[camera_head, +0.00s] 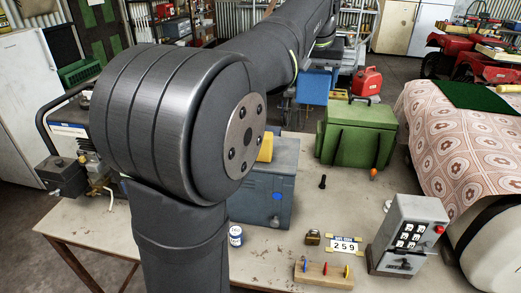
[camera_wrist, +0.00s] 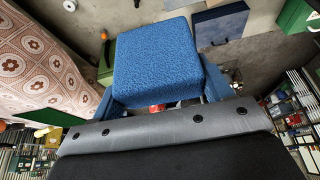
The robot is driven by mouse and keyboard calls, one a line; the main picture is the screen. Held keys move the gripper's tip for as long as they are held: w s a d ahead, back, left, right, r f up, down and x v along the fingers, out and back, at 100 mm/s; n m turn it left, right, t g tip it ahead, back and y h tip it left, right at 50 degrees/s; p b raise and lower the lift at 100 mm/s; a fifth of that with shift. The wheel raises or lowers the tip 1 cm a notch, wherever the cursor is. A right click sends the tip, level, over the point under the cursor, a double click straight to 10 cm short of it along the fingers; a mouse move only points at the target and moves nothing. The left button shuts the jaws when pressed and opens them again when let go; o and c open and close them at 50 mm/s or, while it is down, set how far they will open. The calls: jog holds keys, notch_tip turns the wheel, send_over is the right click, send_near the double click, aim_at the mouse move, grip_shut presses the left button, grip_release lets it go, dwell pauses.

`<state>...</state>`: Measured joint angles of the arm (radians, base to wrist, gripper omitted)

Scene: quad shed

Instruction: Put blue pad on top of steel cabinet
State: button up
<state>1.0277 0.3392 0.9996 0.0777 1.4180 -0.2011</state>
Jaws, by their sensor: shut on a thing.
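The blue pad (camera_wrist: 157,55) is a thick, textured block and fills the upper middle of the wrist view. My gripper (camera_wrist: 160,92) is shut on it, with a blue finger at either side. In the head view a blue block (camera_head: 313,87), seemingly the pad, shows at the far end of my arm beyond the table. A blue-grey metal box, which looks like the steel cabinet (camera_head: 283,165), stands on the table with a yellow item (camera_head: 265,150) on top. My arm hides its left part. Its top seems to show at upper right in the wrist view (camera_wrist: 222,22).
On the table (camera_head: 335,205) stand a green chest (camera_head: 357,133), a grey switch box (camera_head: 408,235), a small tin (camera_head: 236,236), a wooden block with coloured pegs (camera_head: 323,275) and a number plate (camera_head: 345,245). A red can (camera_head: 367,82) is behind. A patterned cloth (camera_head: 455,135) covers something at right.

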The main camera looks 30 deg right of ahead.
aim_at(298, 98)
jog(key=a, duration=0.1)
jog(key=w+a, duration=0.1)
jog(key=a, duration=0.1)
jog(key=shift+w+a+f, duration=0.1)
jog(key=shift+w+f, duration=0.05)
jog(key=shift+w, duration=0.05)
jog(key=f, duration=0.5)
jog(key=shift+w+f, duration=0.1)
jog(key=shift+w, duration=0.15)
jog(key=shift+w+a+f, duration=0.45)
jog(key=shift+w+f, duration=1.3)
jog(key=shift+w+a+f, duration=0.5)
jog(key=shift+w+f, duration=1.3)
jog(key=shift+w+a+f, duration=0.45)
jog(key=shift+w+f, duration=1.3)
jog(key=shift+f, duration=0.1)
jog(key=o, duration=0.9)
jog(key=shift+o, duration=0.2)
jog(key=v, duration=1.2)
